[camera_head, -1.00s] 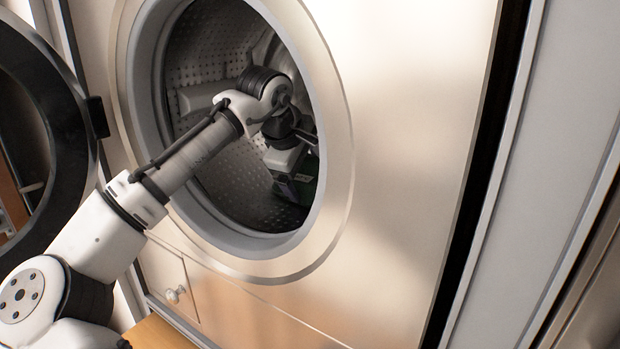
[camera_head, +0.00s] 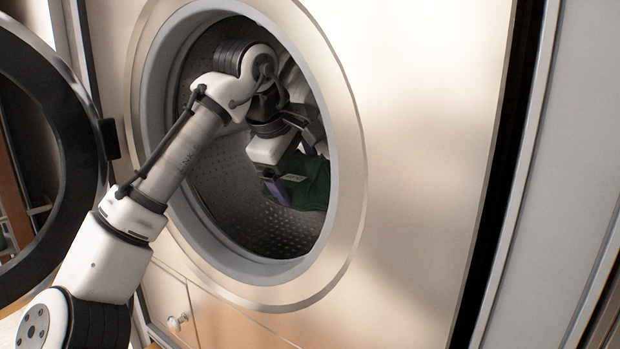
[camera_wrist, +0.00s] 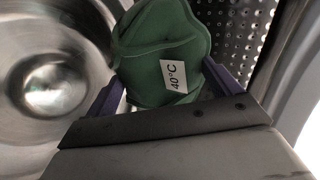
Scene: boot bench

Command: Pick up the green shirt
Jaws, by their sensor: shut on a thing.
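The green shirt (camera_head: 308,183) is inside the washing machine drum, gripped between the fingers of my gripper (camera_head: 290,176). In the wrist view the shirt (camera_wrist: 160,48) is a bunched green cloth with a white "40°C" label. The purple fingers of my gripper (camera_wrist: 165,90) press on it from both sides. In the head view the shirt's right part is cut off by the door opening's rim. I cannot tell whether the shirt touches the drum wall.
The perforated metal drum (camera_head: 228,185) surrounds my gripper. The round opening's grey rim (camera_head: 245,262) is close around my arm. The open door (camera_head: 82,160) stands at the left. A small knob (camera_head: 178,321) is on the panel below.

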